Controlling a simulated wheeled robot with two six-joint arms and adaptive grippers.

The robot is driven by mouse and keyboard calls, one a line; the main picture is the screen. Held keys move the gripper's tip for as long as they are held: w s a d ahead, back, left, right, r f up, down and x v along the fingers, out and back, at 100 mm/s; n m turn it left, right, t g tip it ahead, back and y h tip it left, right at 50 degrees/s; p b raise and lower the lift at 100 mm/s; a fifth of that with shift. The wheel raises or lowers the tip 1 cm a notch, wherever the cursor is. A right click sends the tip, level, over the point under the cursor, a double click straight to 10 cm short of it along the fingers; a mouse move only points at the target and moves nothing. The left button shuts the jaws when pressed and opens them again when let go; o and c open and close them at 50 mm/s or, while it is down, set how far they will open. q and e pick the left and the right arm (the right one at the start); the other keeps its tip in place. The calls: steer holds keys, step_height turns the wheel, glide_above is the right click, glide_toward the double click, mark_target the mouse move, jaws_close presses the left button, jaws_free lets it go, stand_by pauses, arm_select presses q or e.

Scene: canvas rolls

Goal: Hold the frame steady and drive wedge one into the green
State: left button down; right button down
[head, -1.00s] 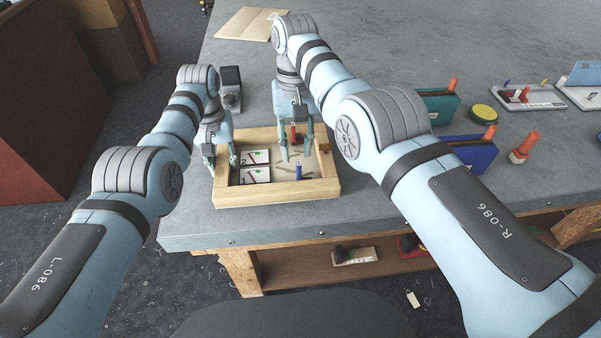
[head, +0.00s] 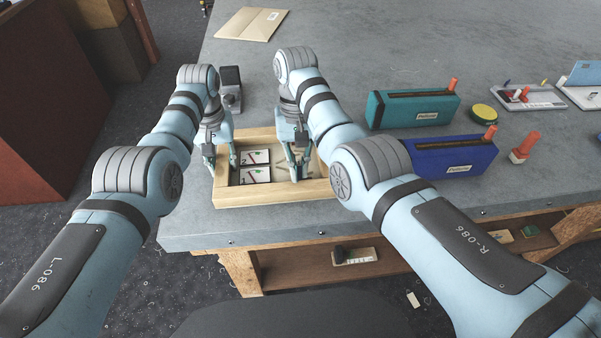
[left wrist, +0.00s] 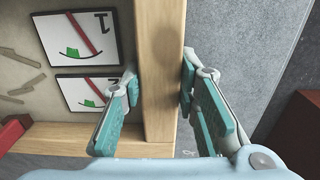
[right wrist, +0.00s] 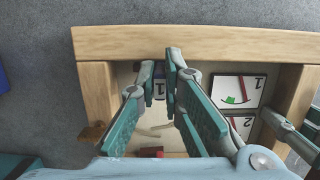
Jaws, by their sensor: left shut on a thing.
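The wooden frame (head: 262,198) lies on the grey bench. Two cards are inside it, card 1 (left wrist: 90,38) and card 2 (left wrist: 88,92), each with a red needle and a green mark. My left gripper (head: 222,170) is shut on the frame's side rail, one finger each side, clear in the left wrist view. My right gripper (head: 299,172) points down inside the frame, its fingertips close together with a narrow gap. I cannot make out wedge one's label.
A teal box (head: 412,108) and a blue box (head: 455,156) stand right of the frame, with a yellow-topped tin (head: 484,114) nearby. An orange-topped piece (head: 525,147) is further right. Flat cardboard (head: 252,23) lies at the back. The back middle of the bench is clear.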

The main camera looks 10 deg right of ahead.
steer(key=shift+d, duration=0.1)
stand_by(0.5)
steer(key=shift+d, duration=0.7)
steer(key=c, duration=1.6)
jaws_free()
steer(key=shift+c, duration=0.2)
step_height(320, 180, up, 7)
steer(key=w, duration=0.1)
steer(key=shift+w+r, duration=0.2)
